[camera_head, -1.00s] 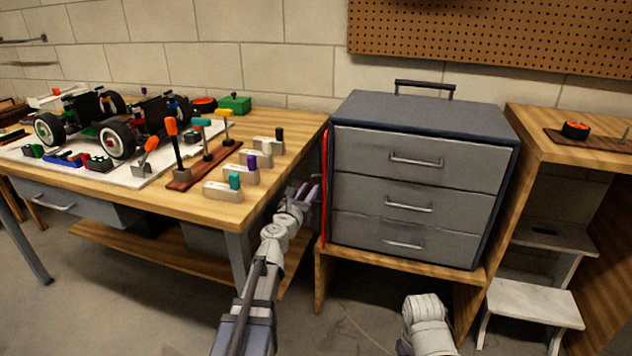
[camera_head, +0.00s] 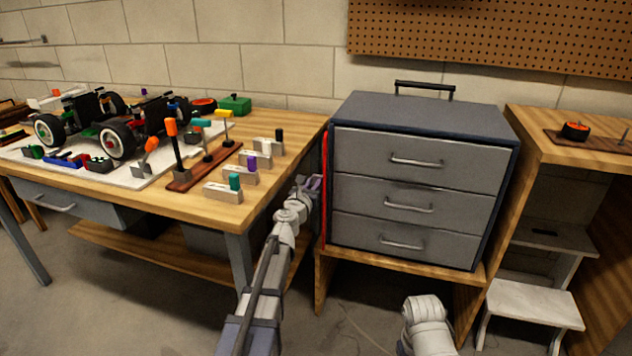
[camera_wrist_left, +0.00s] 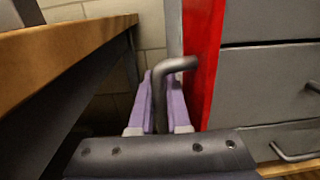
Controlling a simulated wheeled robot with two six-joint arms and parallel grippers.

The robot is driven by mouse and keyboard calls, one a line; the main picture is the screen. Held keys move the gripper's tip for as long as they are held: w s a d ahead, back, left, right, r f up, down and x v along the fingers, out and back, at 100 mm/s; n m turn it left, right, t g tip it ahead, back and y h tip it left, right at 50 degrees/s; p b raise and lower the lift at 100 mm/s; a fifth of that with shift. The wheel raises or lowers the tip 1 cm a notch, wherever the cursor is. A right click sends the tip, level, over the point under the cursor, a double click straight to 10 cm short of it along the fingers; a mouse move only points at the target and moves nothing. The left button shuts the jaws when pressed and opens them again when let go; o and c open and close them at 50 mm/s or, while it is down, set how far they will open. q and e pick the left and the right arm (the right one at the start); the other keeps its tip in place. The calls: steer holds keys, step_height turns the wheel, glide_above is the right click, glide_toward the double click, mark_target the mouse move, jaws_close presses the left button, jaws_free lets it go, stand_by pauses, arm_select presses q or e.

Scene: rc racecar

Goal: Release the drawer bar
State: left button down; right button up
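The drawer bar (camera_head: 325,188) is a thin red upright strip at the left front edge of the grey drawer cabinet. In the left wrist view the red bar (camera_wrist_left: 203,60) stands beside the drawers, with a bent grey handle (camera_wrist_left: 177,65) at its side. My left gripper (camera_head: 314,182) is at the bar's left side. In the wrist view its two purple fingers (camera_wrist_left: 161,100) lie on both sides of the handle's shaft, with hardly any gap, and look shut on it. My right gripper is out of view; only part of my right arm shows at the bottom.
The grey cabinet (camera_head: 419,110) has three closed drawers and stands on a low wooden stand. A workbench (camera_head: 290,150) with a car and tools is close to the left of my left arm. A white step stool (camera_head: 533,303) is at the right.

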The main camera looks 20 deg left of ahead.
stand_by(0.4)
arm_select(q)
steer(key=m+h, duration=0.1)
steer(key=h, duration=0.1)
steer(key=m+h, duration=0.1)
steer(key=h, duration=0.1)
steer(key=shift+w+m, duration=0.3)
steer(key=shift+w, duration=0.05)
steer(key=c, duration=1.2)
jaws_free()
steer(key=shift+o, duration=0.2)
steer(key=shift+s, duration=0.1)
